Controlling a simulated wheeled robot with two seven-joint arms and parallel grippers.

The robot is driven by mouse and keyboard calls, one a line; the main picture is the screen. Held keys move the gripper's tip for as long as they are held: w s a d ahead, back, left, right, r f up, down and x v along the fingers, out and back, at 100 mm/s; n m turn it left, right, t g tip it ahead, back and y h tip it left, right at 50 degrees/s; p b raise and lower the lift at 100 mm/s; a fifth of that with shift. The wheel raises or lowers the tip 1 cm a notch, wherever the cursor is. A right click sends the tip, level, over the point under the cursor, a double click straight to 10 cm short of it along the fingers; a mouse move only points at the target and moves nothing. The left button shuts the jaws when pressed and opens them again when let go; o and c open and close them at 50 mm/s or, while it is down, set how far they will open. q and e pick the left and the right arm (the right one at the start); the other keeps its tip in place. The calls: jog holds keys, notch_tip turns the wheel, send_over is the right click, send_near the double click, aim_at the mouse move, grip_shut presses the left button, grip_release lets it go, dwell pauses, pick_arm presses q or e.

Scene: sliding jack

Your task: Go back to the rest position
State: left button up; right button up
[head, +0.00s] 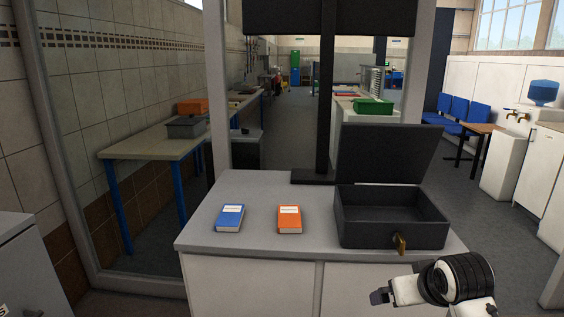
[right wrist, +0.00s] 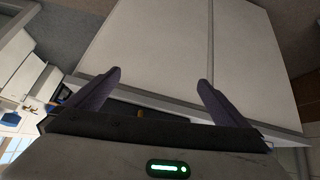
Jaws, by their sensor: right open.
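My right gripper (head: 380,296) is in front of the counter, below the open box and to its lower right in the head view. In the right wrist view its two fingers (right wrist: 152,92) stand wide apart with nothing between them, facing the pale cabinet front (right wrist: 160,45). My left gripper is not in the head view. On the counter (head: 260,186) stands a dark grey box (head: 372,234) with its lid (head: 388,153) raised. A brass latch or key (head: 400,243) shows at its front.
A blue book (head: 230,218) and an orange book (head: 290,219) lie on the counter, left of the box. A black post (head: 326,100) rises behind them. A side table (head: 155,143) with blue legs stands at left. A grey cabinet (head: 30,265) is at lower left.

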jog(key=s+a+f+g, duration=0.1)
jog(key=s+f, duration=0.4)
jog(key=s, duration=0.6)
jog(key=s+a+f+n+g+y, duration=0.15)
jog(key=s+f, duration=0.35)
jog(key=s, duration=0.5)
jog(key=s+a+f+g, duration=0.2)
jog(key=s+f, duration=0.3)
jog(key=s, duration=0.6)
jog(key=w+a+f+t+y, duration=0.2)
jog(key=a+f+t, duration=0.3)
jog(key=f, duration=0.7)
jog(key=shift+w+f, duration=0.2)
jog(key=shift+w, duration=0.4)
